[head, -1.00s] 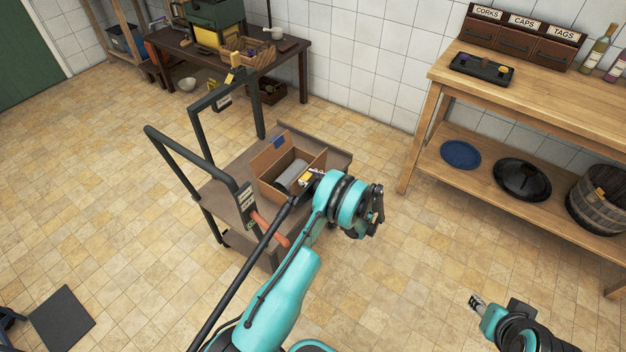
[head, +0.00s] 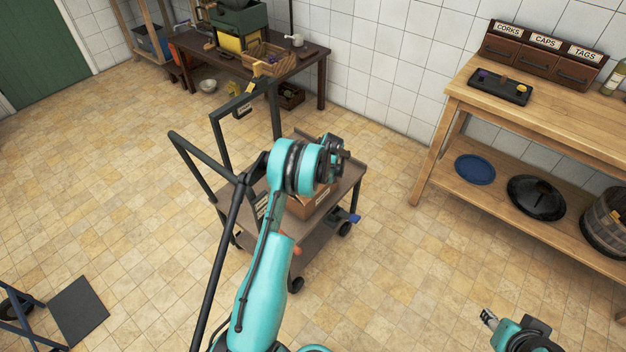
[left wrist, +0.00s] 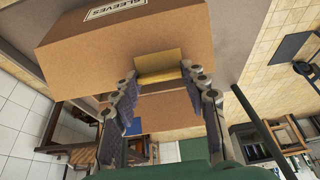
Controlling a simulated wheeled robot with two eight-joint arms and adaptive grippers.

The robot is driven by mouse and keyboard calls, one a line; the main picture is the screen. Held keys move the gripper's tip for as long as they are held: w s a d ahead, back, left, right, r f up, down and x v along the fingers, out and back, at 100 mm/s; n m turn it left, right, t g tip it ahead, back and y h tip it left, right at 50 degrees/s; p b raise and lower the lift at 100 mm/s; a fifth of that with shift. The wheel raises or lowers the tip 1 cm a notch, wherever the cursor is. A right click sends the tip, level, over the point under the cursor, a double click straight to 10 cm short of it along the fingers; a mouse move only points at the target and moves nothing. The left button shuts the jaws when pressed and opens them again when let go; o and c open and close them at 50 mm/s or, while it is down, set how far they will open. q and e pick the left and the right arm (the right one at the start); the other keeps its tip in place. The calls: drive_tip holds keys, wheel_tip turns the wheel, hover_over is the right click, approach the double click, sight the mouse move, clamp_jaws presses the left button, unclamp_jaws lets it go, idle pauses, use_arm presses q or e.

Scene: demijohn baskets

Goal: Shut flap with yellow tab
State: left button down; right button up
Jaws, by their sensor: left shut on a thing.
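The cardboard box (head: 312,207) stands on the brown cart (head: 343,190); my left arm hides most of it in the head view. In the left wrist view the box (left wrist: 190,38) carries a SLEEVES label, and the yellow tab (left wrist: 158,66) sits at its edge, between my fingers. My left gripper (left wrist: 160,76) is shut on the flap with the yellow tab (left wrist: 168,105); the exact contact is partly hidden. My right gripper (head: 488,317) is low at the right over the floor, away from the box, too small to judge its jaws.
The cart has a dark push handle (head: 205,165) on its left. A wooden bench (head: 545,110) with a black tray (head: 500,87) stands at the right, and a dark table (head: 300,62) at the back.

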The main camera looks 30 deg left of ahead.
use_arm(q)
drive_tip(key=a+f+h, duration=0.1)
drive_tip(key=a+h, duration=0.1)
drive_tip(key=shift+f+h+b, duration=0.2)
drive_tip(key=shift+h+b, duration=0.15)
drive_tip(key=shift+h, duration=0.05)
drive_tip(key=shift+w+a+f+h, duration=0.1)
drive_tip(key=shift+f+h, duration=0.1)
drive_tip(key=shift+h, duration=0.1)
drive_tip(key=shift+a+f+b, duration=0.9)
drive_tip(key=shift+f, duration=0.15)
drive_tip(key=shift+a+f, duration=0.1)
drive_tip(key=c, duration=0.8)
unclamp_jaws()
drive_tip(key=shift+w+f, duration=0.1)
drive_tip(key=r, duration=0.4)
drive_tip(key=d+r, duration=0.1)
drive_tip(key=r, duration=0.7)
drive_tip(key=shift+d, duration=0.2)
